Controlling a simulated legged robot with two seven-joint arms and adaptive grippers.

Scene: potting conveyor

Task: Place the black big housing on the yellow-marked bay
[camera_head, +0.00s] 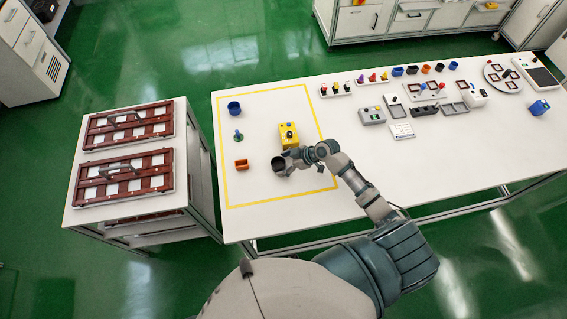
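The yellow-marked bay (221,178) is a yellow outline on the left part of the white table. A dark round cup-like piece (279,163), which looks like the black big housing, is inside the outline near its lower right. My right gripper (286,162) is right at this piece. It is too small to tell whether its fingers grip the piece or stand open around it, or whether the piece touches the table. My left gripper is not in view.
Inside the outline are a blue cup (234,107), a green-and-blue piece (238,135), an orange piece (241,164) and a yellow box (288,136) close to my gripper. Other parts and fixtures, including a grey box (372,116), stand farther right. A cart (81,195) stands left of the table.

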